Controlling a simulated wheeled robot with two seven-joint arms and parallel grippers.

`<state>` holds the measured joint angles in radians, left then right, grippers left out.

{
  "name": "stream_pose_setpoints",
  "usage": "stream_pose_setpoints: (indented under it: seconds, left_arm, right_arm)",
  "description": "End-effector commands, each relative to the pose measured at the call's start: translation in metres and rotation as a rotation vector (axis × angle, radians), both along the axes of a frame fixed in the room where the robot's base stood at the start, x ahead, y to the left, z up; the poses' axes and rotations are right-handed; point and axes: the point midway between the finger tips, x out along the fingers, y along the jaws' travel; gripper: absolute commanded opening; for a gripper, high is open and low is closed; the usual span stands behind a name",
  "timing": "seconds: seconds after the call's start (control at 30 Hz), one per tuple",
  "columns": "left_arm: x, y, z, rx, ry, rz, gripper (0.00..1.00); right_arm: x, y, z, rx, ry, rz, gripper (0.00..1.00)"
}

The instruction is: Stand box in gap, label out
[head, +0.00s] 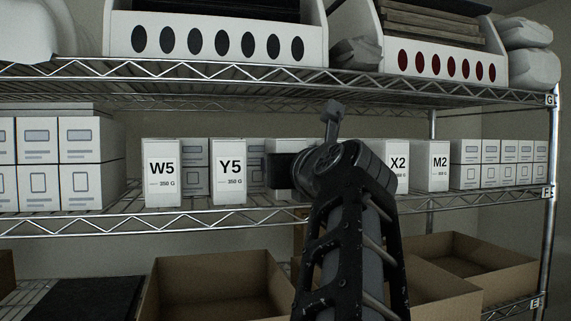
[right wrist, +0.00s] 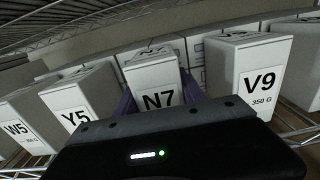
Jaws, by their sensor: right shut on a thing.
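A white box labelled N7 (right wrist: 152,75) is between the fingers of my right gripper (right wrist: 160,97), which is shut on it. Its label faces the wrist camera, and its lower part is hidden by the gripper. In the head view my right gripper (head: 284,168) is at the middle shelf, right of box Y5 (head: 229,171), and the held box (head: 285,145) is mostly covered. In the right wrist view the held box is between Y5 (right wrist: 80,110) and V9 (right wrist: 255,80), with space on both sides. I cannot tell whether it touches the shelf. My left gripper is not in view.
Boxes W5 (head: 162,173), X2 (head: 399,165) and M2 (head: 432,165) stand along the shelf edge (head: 110,220), labels out. Plain cartons (head: 90,155) are stacked at left and more stand behind. The upper shelf (head: 200,72) limits height. Open cardboard boxes (head: 210,275) sit below.

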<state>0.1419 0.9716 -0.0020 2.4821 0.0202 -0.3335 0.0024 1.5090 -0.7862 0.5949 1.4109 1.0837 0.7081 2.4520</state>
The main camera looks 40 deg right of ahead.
Motion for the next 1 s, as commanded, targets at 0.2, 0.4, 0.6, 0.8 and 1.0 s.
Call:
stream_pose_setpoints:
  seconds: [0.2,0.4,0.6,0.8,1.0]
  left_arm:
    - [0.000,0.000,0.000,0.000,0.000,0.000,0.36]
    - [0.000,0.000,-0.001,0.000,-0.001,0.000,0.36]
    - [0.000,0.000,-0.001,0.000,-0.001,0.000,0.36]
    - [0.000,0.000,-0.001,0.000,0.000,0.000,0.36]
    - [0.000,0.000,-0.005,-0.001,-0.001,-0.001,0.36]
  right_arm:
    - [0.000,0.000,0.001,-0.002,-0.002,0.000,0.00]
    - [0.000,0.000,-0.002,-0.001,0.000,0.000,0.57]
    - [0.000,0.000,-0.002,-0.001,0.000,0.000,0.69]
    - [0.000,0.000,-0.001,-0.001,0.000,-0.001,0.69]
    - [-0.010,0.004,0.000,-0.003,-0.001,0.000,0.69]
